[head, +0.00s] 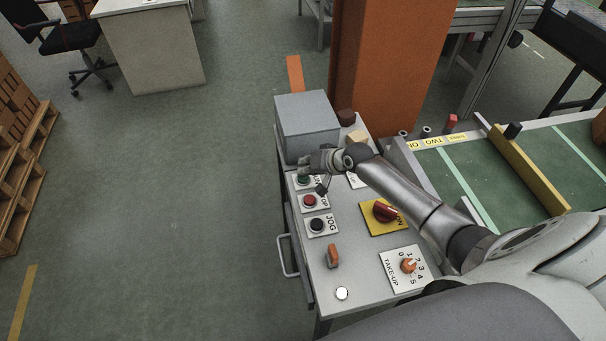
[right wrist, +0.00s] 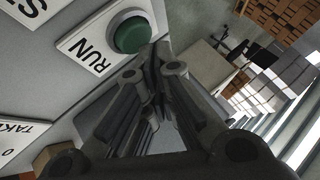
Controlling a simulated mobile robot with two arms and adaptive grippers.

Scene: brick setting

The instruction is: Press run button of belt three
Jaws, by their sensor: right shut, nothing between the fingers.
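The green run button (head: 303,181) is at the far left edge of the grey control panel (head: 352,272), partly under my right gripper. In the right wrist view the green button (right wrist: 131,33) stands out beside a white plate reading RUN (right wrist: 91,54). My right gripper (head: 308,162) is shut and empty. In the right wrist view its fingertips (right wrist: 160,55) are close to the button's side; I cannot tell whether they touch it. My left gripper is not in view. No belt number on this panel is readable.
Near the green button are a red stop button (head: 309,201) and a black jog button (head: 317,225). A red rotary switch (head: 385,211), a take-up knob (head: 408,265) and an orange lever (head: 333,255) share the panel. A grey box (head: 306,124) stands behind; an orange column (head: 390,60) rises beyond.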

